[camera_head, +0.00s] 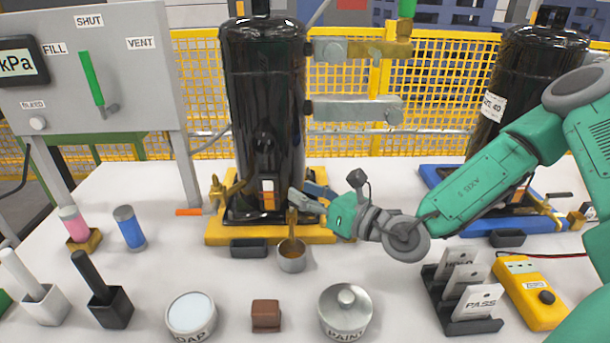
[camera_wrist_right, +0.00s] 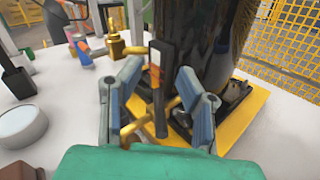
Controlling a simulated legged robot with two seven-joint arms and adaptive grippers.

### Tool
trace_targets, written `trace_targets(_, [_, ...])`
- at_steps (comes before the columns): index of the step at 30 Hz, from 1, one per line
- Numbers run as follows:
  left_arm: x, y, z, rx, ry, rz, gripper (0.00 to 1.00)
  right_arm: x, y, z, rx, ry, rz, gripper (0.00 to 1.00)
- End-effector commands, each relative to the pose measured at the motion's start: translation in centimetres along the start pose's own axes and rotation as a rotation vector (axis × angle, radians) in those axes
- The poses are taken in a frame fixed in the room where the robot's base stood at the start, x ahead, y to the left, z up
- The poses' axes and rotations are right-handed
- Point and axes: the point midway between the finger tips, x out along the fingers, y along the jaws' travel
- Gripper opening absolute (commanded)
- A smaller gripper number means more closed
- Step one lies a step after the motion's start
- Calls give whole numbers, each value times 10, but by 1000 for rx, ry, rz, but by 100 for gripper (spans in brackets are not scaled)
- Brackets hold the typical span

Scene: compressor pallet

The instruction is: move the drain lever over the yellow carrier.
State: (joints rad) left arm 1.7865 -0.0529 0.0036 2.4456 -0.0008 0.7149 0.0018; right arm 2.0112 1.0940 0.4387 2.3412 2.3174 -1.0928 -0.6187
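My right gripper (camera_head: 308,197) is at the front of the near black compressor (camera_head: 263,120). Its blue fingers are apart, with no contact seen. In the head view brass there (camera_head: 292,217) hangs above a small metal cup (camera_head: 291,261); the fingers partly cover this area. The yellow carrier (camera_head: 222,232) lies under the compressor and shows in the wrist view (camera_wrist_right: 243,121). My left gripper is not in view.
A dark gauge with white and orange bands (camera_head: 267,192) stands close by the fingers. A brass valve (camera_head: 217,190) is at the carrier's left. A black tray (camera_head: 249,247), soap jar (camera_head: 191,314), brown block (camera_head: 266,315), paint tin (camera_head: 345,312) and tag rack (camera_head: 468,325) stand in front.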

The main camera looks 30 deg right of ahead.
Motion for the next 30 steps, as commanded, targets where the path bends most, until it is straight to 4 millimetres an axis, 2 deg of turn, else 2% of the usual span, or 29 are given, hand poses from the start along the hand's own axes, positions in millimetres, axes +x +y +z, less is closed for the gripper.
trace_targets(3, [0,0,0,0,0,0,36,1,4,23,-1,-5,2,32])
trace_targets(9, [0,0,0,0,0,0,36,1,8,45,-1,-2,1,32])
trace_targets(25, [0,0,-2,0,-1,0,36,2,13,55,-8,-2,11,32])
trace_targets(28, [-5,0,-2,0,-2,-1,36,8,29,65,-68,-26,82,32])
trace_targets(30, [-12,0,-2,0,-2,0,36,14,52,77,-152,-54,186,32])
